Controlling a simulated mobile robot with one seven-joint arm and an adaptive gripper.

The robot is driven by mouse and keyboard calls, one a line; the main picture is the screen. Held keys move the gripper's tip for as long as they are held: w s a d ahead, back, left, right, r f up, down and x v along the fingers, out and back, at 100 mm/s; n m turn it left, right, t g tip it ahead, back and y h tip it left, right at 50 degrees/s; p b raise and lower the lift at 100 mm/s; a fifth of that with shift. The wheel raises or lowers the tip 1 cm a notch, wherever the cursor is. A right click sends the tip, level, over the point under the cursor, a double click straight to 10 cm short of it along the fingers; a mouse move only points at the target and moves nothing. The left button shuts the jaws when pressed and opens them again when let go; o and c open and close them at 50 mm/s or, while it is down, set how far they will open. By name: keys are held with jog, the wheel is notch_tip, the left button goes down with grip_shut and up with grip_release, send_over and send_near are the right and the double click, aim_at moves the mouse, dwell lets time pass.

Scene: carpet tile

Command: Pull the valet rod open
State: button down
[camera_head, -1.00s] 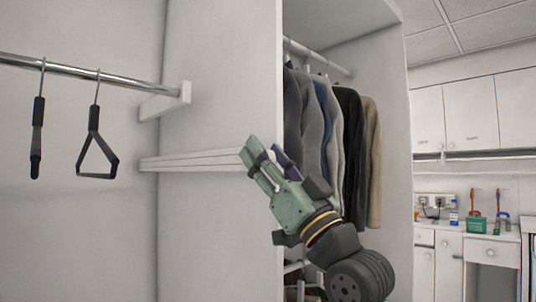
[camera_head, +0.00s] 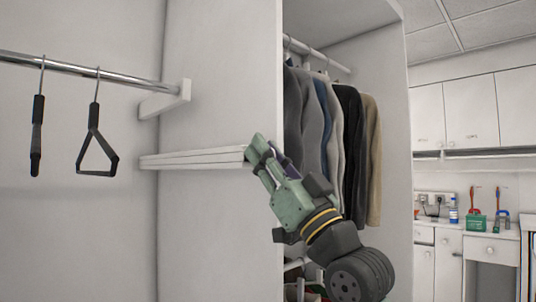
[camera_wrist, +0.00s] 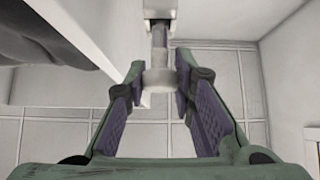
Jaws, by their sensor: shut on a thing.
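The valet rod (camera_wrist: 159,45) shows in the wrist view as a short metal bar coming out of a pale holder at the top. It ends in a pale round knob (camera_wrist: 157,81) between my fingers. My gripper (camera_wrist: 158,88) is shut on this knob end, with a purple-padded finger on either side. In the head view my gripper (camera_head: 260,150) is in front of the edge of the white wardrobe panel (camera_head: 225,90), by the right end of a pale horizontal rail (camera_head: 195,159). The rod itself is not clearly seen there.
A chrome rail (camera_head: 85,72) on the left carries a black triangular hanger (camera_head: 97,155) and another dark hanger (camera_head: 37,135). Clothes (camera_head: 350,140) hang in the open wardrobe behind my gripper. White cabinets and a counter (camera_head: 490,238) stand at the far right.

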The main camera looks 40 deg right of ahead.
jog(key=shift+s+d+f+b, duration=0.1)
jog(key=shift+s+b, duration=0.2)
jog(key=shift+s, duration=0.3)
jog(key=s+d+b, duration=0.1)
jog(key=s+b, duration=0.2)
jog(key=s, duration=2)
jog(key=shift+s+d+y+b, duration=0.3)
jog(key=shift+s+d+b, duration=0.05)
jog(key=shift+d+b, duration=0.05)
jog(key=c, duration=1.4)
grip_release()
jog(key=shift+o, duration=0.2)
jog(key=v, duration=1.1)
jog(key=shift+s+f, duration=0.2)
jog(key=shift+s, duration=0.15)
